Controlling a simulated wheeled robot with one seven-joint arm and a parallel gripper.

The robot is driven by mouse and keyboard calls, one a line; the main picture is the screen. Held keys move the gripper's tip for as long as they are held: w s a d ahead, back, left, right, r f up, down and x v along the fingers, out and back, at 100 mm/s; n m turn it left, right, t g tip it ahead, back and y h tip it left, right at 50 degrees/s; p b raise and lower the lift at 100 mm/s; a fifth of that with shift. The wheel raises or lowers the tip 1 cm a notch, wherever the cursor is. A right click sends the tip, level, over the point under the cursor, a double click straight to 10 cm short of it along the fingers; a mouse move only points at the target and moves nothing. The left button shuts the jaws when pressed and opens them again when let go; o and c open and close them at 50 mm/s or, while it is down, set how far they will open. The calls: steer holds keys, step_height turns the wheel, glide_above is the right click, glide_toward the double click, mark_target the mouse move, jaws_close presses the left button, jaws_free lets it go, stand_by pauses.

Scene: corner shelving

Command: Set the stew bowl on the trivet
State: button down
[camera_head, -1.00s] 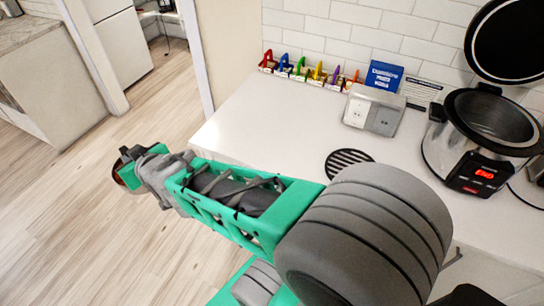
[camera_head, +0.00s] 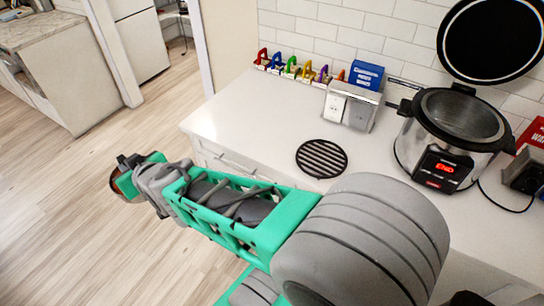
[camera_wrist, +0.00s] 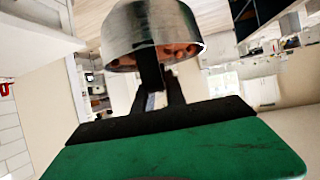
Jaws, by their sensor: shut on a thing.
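The trivet (camera_head: 321,158) is a round black slatted disc lying flat and bare on the white counter in the head view. The stew bowl (camera_wrist: 153,30) is a metal bowl with reddish-brown pieces showing inside; it is in the wrist view. My gripper (camera_wrist: 160,88) is shut on the bowl's near edge in that view. In the head view my gripper (camera_head: 124,176) is at the far left end of my arm, out over the wooden floor, with only a little of the bowl's reddish-brown showing past it. The bowl is well apart from the trivet.
An open cooker (camera_head: 452,140) with a lit red display stands right of the trivet, its lid raised. A silver outlet box (camera_head: 351,108), a blue box (camera_head: 367,75) and several coloured clips (camera_head: 294,66) line the wall. The counter's left part (camera_head: 235,115) is clear.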

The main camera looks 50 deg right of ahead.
steer(key=s+d+m+g+h+b, duration=0.25)
steer(key=d+m+h, duration=0.25)
steer(key=d, duration=0.7)
steer(key=s+d+m+g+h+b, duration=0.1)
steer(key=s+d+m+h+b, duration=0.25)
steer(key=d, duration=0.95)
steer(key=s+d+r+m+g+h+b, duration=0.1)
steer(key=s+d+m+g+b, duration=0.2)
steer(key=s, duration=0.5)
steer(key=s+d+r+m+g+h+b, duration=0.1)
steer(key=s+d+m+g+h, duration=0.1)
steer(key=s+d+m+g, duration=0.35)
steer(key=s+d+r+m+g+h+b, duration=0.15)
steer(key=s+m+g, duration=0.25)
steer(key=s, duration=0.5)
steer(key=shift+m+g+y, duration=0.3)
steer(key=shift+g+y, duration=0.1)
steer(key=shift+w+d+f, duration=0.3)
steer(key=shift+d+f, duration=1.9)
steer(key=shift+d, duration=0.15)
steer(key=shift+w+d+f, duration=0.25)
steer(key=shift+d+f, duration=1.9)
steer(key=shift+d, duration=0.2)
steer(key=shift+w+d+f, duration=0.3)
steer(key=shift+d+f, duration=1.9)
steer(key=shift+d, duration=0.15)
steer(key=c, duration=1.4)
jaws_free()
steer(key=shift+o, duration=0.2)
steer(key=shift+r, duration=0.1)
